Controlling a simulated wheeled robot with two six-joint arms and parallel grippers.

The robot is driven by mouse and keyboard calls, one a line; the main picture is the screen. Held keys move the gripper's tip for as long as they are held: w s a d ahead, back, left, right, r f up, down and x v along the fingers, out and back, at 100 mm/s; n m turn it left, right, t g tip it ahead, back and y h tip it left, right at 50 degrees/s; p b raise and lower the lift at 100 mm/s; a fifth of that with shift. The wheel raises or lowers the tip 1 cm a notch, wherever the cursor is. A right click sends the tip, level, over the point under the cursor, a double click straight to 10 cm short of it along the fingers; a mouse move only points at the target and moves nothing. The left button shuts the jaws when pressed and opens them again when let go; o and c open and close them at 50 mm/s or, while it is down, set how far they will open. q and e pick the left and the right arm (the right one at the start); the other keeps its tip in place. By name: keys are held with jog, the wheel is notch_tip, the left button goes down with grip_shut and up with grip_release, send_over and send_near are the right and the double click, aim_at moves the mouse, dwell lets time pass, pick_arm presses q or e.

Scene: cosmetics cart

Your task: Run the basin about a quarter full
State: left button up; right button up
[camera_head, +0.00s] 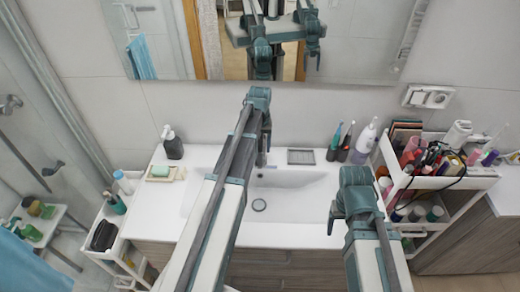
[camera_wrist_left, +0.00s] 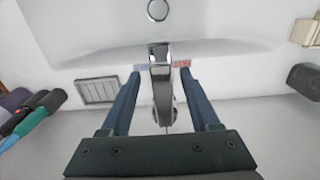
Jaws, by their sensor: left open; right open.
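The white basin (camera_head: 300,200) is set in the counter, with its round drain (camera_head: 259,204) in plain view. The drain also shows at the top of the left wrist view (camera_wrist_left: 157,10). I see no water in the basin or coming from the faucet. The chrome faucet (camera_wrist_left: 161,90) stands between the fingers of my open left gripper (camera_wrist_left: 161,70), with blue and red marks beside it. In the head view my left gripper (camera_head: 262,156) is at the basin's back edge and mostly hides the faucet. My right gripper (camera_head: 338,214) is open and empty over the basin's right side.
A soap dispenser (camera_head: 173,144) and soap dish (camera_head: 165,173) stand left on the counter (camera_head: 150,215). A grey tray (camera_head: 301,157), toothbrushes and a bottle (camera_head: 364,141) stand behind right. A loaded cart (camera_head: 465,182) is at the right, a smaller one (camera_head: 100,215) at the left.

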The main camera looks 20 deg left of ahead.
pick_arm(q)
grip_shut()
dwell(1.4)
